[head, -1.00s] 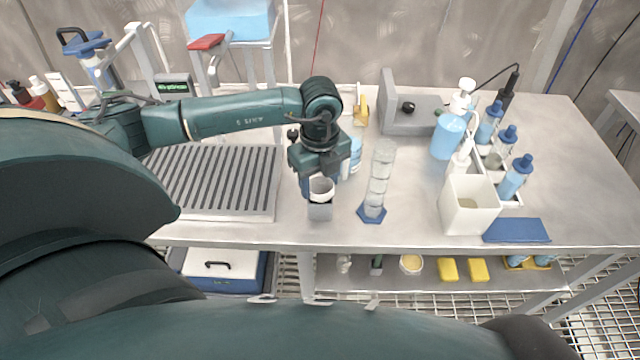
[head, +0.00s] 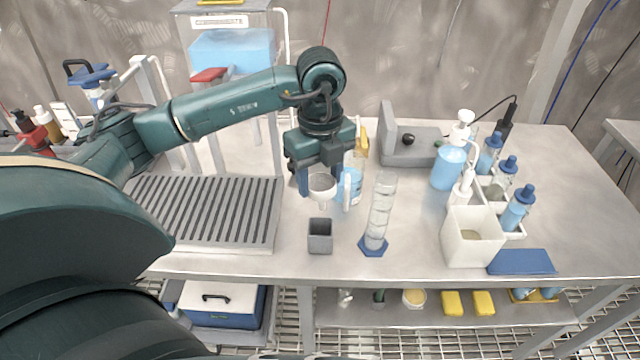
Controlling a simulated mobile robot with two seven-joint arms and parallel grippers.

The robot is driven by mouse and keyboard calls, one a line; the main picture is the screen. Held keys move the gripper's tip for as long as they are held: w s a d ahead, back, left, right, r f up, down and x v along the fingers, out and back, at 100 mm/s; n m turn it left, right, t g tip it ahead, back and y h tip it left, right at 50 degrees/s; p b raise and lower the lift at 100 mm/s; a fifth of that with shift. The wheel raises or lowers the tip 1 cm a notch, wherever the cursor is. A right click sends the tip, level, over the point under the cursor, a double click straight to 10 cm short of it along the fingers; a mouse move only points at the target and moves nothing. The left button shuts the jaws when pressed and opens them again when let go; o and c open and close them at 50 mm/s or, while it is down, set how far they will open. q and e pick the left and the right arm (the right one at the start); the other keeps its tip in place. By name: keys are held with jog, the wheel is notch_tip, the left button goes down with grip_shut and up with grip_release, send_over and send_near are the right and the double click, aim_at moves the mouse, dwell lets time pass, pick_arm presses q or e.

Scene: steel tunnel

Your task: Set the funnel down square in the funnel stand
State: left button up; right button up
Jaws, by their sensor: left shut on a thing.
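The funnel (head: 322,188) is white and round, with a short spout pointing down. My left gripper (head: 322,180) is shut on it and holds it about upright in the air. The funnel stand (head: 320,237) is a small grey square block with a dark open top. It stands empty near the front edge of the bench. The funnel hangs above and a little behind the stand in the picture, with a clear gap between them. The fingers partly hide the funnel's far side. My right gripper is not in view.
A clear graduated cylinder (head: 380,212) on a blue base stands close right of the stand. A ribbed grey drainboard (head: 205,212) lies left. A white bin (head: 472,240) and blue pad (head: 521,262) are right.

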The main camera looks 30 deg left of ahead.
aim_at(320, 207)
pick_arm(q)
jog(key=shift+f, duration=0.15)
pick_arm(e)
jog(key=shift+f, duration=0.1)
pick_arm(q)
jog(key=shift+f+b, duration=0.9)
jog(key=shift+f, duration=0.05)
notch_tip(320, 207, down, 2)
jog(key=shift+d+f+y+b, duration=0.15)
jog(key=shift+y+b, duration=0.35)
jog(key=shift+b, duration=0.5)
jog(key=shift+f+t, duration=0.1)
jog(key=shift+t, duration=0.2)
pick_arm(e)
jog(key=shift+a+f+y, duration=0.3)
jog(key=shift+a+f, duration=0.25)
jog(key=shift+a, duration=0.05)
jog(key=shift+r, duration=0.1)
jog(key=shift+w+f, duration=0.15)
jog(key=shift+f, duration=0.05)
pick_arm(q)
jog(key=shift+f+b, duration=0.1)
jog(key=shift+b, duration=0.2)
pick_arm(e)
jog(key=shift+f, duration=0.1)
